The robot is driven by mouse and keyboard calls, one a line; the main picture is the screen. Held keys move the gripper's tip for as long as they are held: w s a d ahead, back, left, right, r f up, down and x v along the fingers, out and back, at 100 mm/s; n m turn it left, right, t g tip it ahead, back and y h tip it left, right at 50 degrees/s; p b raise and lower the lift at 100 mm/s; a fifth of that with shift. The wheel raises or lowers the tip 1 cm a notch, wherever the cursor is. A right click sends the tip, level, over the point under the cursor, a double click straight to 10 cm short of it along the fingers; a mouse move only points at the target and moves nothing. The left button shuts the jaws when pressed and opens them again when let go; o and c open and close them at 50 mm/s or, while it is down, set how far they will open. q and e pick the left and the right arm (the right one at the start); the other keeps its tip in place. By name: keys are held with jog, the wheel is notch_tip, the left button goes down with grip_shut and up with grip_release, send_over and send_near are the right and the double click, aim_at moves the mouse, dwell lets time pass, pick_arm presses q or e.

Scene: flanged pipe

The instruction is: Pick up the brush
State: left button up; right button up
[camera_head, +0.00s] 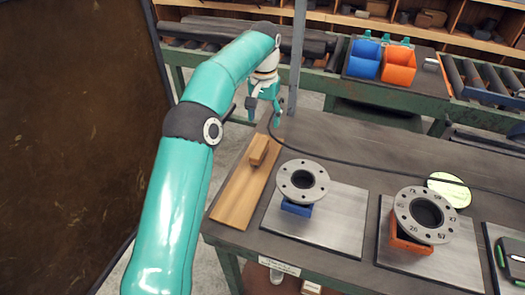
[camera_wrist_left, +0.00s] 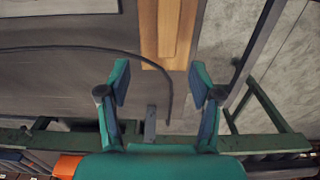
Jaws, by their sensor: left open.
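A small wooden block (camera_head: 259,150) lies on a flat wooden board (camera_head: 240,195) at the left end of the workbench. It may be the brush, but no bristles show, so I cannot tell. My left gripper (camera_head: 267,108) is open and empty beyond the far end of the board, pointing down near the bench's back left corner. In the left wrist view, the open fingers (camera_wrist_left: 160,84) have nothing between them, and the wooden board (camera_wrist_left: 149,30) is ahead of them at the top. My right gripper is not in view.
Two grey flanges (camera_head: 303,180) (camera_head: 425,214) stand on metal plates to the right of the board. A black cable (camera_head: 350,163) crosses the bench and ends near the gripper. A grey post (camera_head: 298,60) rises close by.

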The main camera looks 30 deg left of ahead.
aim_at(260, 147)
pick_arm(q)
jog(key=f, duration=0.6)
jog(key=s+a+f, duration=0.1)
jog(key=f, duration=0.2)
jog(key=shift+w+f+p, duration=0.15)
jog(key=shift+f+p, duration=0.35)
jog(key=shift+f, duration=2.1)
grip_shut()
